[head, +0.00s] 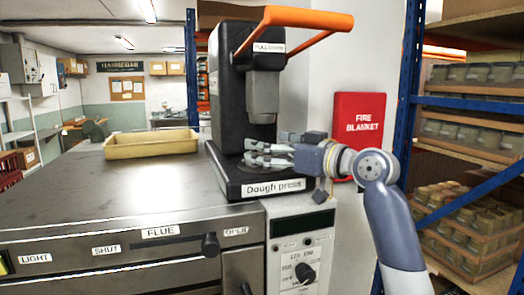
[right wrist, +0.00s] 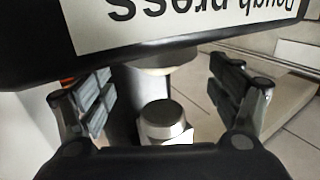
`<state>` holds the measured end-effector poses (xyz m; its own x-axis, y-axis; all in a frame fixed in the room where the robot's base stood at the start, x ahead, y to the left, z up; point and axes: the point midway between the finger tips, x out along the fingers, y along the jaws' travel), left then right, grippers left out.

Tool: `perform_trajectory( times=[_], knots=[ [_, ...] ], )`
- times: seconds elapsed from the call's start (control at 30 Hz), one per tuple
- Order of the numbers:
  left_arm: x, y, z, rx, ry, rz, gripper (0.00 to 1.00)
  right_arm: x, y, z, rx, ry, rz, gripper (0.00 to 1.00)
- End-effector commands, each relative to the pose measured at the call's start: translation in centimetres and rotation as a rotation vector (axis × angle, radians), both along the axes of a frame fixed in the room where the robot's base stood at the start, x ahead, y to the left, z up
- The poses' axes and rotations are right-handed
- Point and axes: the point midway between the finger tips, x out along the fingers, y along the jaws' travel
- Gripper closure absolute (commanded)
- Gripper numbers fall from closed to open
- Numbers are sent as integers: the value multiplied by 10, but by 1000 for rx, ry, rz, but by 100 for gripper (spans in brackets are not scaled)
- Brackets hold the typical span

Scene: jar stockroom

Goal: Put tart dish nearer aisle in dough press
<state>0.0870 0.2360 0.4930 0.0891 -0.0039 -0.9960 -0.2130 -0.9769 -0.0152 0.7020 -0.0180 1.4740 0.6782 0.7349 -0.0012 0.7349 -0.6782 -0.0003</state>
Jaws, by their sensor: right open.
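The dough press (head: 232,90) stands on the metal counter, black with an orange handle and a labelled base. My right gripper (head: 262,150) reaches in from the right, over the base and below the grey ram (head: 263,97). Its fingers are open in the right wrist view (right wrist: 165,95). There, a pale round thing (right wrist: 157,66) shows between the fingers beside the press base, partly hidden by its edge; it may be a tart dish, but I cannot tell. A metal cylinder end (right wrist: 163,121) also shows there. No tart dish is clear in the head view. My left gripper is out of view.
A yellow tray (head: 152,144) lies on the counter (head: 100,190) left of the press; I see nothing standing in it. A red fire blanket box (head: 359,130) hangs behind my right arm. Blue-framed shelves (head: 411,80) with jars stand at the right. The counter's front is clear.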

Motion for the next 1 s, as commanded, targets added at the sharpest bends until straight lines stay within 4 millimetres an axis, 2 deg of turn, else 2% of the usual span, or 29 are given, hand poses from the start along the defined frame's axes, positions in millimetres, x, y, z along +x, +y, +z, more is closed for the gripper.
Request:
perform_trajectory(
  times=[0.03, 0.1, 0.4, 0.6, 1.0],
  knots=[
    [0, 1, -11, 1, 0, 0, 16, -8, -10, -5, -2, -5, -4, 15],
    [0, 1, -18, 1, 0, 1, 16, -18, -22, -5, -3, -6, -4, 15],
    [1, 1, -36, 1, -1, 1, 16, -55, -61, -3, -1, -2, -3, 15],
    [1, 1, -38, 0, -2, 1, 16, -63, -68, -1, -1, -1, -1, 15],
    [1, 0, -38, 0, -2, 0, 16, -63, -69, 0, -1, -1, -1, 15]
  ],
)
